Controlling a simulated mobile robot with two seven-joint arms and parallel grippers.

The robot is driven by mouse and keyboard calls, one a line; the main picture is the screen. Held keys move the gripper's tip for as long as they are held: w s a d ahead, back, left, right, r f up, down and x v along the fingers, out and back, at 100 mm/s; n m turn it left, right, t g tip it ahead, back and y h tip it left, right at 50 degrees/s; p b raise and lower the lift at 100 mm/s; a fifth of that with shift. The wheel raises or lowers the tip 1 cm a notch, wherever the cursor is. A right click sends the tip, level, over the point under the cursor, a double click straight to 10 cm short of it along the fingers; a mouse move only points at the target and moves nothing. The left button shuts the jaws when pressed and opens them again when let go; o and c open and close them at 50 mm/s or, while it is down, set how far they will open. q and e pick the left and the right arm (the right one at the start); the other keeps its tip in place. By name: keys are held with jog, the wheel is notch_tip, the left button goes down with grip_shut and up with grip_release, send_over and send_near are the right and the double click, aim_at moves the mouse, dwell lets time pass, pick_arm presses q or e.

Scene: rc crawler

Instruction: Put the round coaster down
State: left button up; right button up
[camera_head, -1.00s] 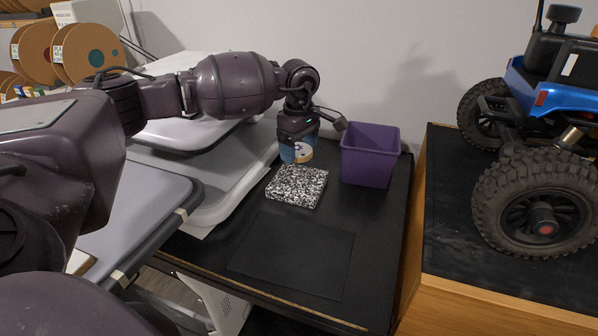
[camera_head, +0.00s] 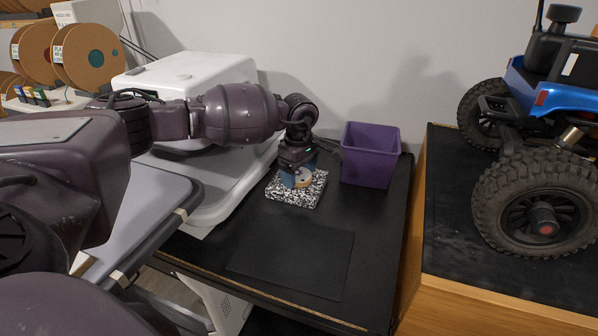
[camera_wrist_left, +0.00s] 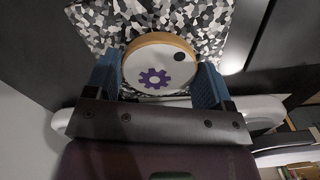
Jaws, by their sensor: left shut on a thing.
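The round coaster (camera_wrist_left: 160,62) has a white face with a purple gear print, a dark dot and a tan rim. My left gripper (camera_head: 299,180) is shut on it, with a blue finger on each side in the left wrist view. In the head view the coaster (camera_head: 304,177) is at or just over the black-and-white speckled block (camera_head: 296,197); I cannot tell whether it touches. The speckled surface also fills the top of the left wrist view (camera_wrist_left: 105,22). My right gripper is not in view.
A purple bin (camera_head: 370,155) stands right of the speckled block. A dark mat (camera_head: 292,256) lies bare in front on the black table. A blue RC crawler (camera_head: 540,120) stands on the wooden bench at right. A white machine (camera_head: 185,72) is at left.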

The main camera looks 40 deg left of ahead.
aim_at(299, 175)
pick_arm(q)
jog(key=shift+f, duration=0.2)
jog(key=o, duration=0.9)
jog(key=shift+r, duration=0.1)
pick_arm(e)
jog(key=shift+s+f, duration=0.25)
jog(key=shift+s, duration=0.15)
pick_arm(q)
jog(key=shift+r, duration=0.25)
notch_tip(299, 175, up, 12)
jog(key=shift+f, duration=0.1)
